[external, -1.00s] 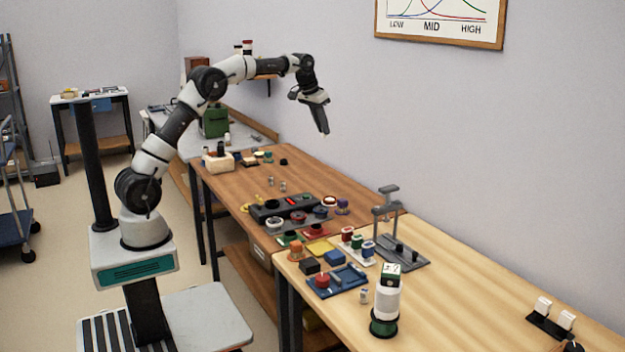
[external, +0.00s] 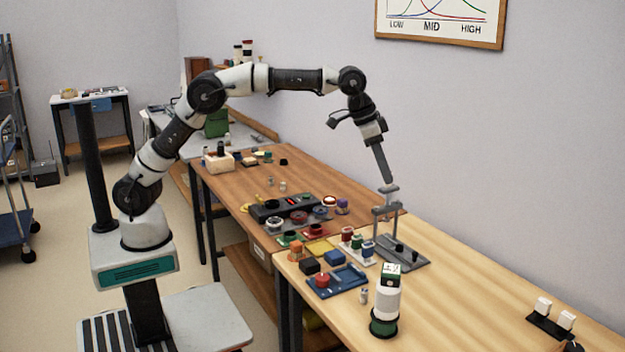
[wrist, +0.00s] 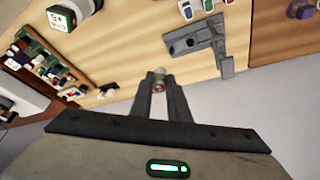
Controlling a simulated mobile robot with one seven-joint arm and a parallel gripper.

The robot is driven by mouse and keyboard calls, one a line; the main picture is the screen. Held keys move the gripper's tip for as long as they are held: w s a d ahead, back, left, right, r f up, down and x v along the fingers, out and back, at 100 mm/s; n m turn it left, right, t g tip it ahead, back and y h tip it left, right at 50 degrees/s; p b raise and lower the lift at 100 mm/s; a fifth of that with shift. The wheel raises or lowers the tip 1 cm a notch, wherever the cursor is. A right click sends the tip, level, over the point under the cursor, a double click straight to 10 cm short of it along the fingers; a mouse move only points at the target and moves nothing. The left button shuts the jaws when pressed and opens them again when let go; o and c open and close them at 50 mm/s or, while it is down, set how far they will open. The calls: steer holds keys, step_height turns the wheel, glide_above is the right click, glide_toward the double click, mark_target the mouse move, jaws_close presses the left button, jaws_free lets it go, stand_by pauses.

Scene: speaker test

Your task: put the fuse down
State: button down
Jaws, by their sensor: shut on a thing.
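My gripper (external: 387,181) is shut on the fuse, with its fingers pointing down over the light wooden bench, near the top of the grey stand (external: 403,252) in the picture. In the wrist view the fuse (wrist: 159,86) is a small pale cylinder with a metallic end, between the two fingertips (wrist: 158,76). The fuse cannot be made out in the external view. The wrist view shows the grey stand (wrist: 194,42) beyond the fingertips, apart from the fuse.
A white-and-green bottle-shaped device (external: 386,303) stands on the light bench (external: 465,290). A blue tray (external: 338,281) and several coloured parts crowd its left end. White switches (external: 552,313) sit at the far right. The bench between device and switches is clear.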

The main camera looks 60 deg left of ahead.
steer(key=s+d, duration=0.3)
steer(key=d, duration=0.2)
steer(key=shift+m, duration=0.4)
steer(key=f, duration=1.5)
steer(key=a+f+b, duration=0.1)
steer(key=f, duration=0.7)
steer(key=shift+w, duration=0.15)
steer(key=shift+f+b, duration=0.4)
steer(key=shift+f, duration=2.1)
steer(key=shift+f, duration=0.2)
steer(key=c, duration=1.7)
jaws_free()
